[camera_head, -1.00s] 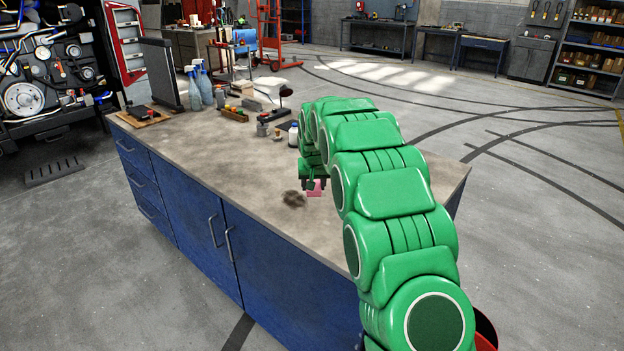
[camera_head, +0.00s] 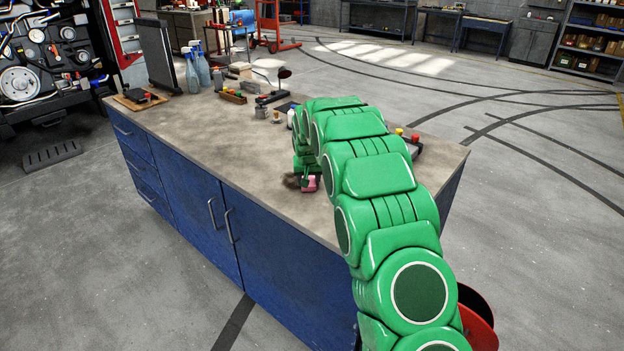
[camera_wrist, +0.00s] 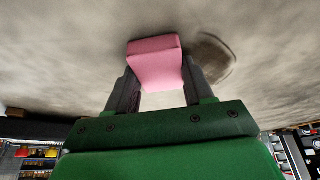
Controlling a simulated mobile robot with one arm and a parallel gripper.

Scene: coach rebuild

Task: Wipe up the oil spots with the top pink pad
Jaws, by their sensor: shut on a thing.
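My gripper (camera_head: 306,184) is shut on a pink pad (camera_head: 311,184), low over the bench top near its front edge. The wrist view shows the pink pad (camera_wrist: 155,62) pinched between the two dark fingers. A dark oil spot (camera_head: 291,181) lies on the bench just left of the pad, partly hidden by my gripper. In the wrist view the oil spot (camera_wrist: 213,58) shows beside the pad and partly behind a finger. I cannot tell whether the pad touches the bench. No other pink pad shows; my arm hides part of the bench.
The blue workbench (camera_head: 200,150) has a bare top at front left. Spray bottles (camera_head: 202,66), a small wooden tray (camera_head: 233,97), a grey mug (camera_head: 260,112) and a white bottle (camera_head: 291,117) stand toward the back. Red and yellow items (camera_head: 407,136) sit right of my arm.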

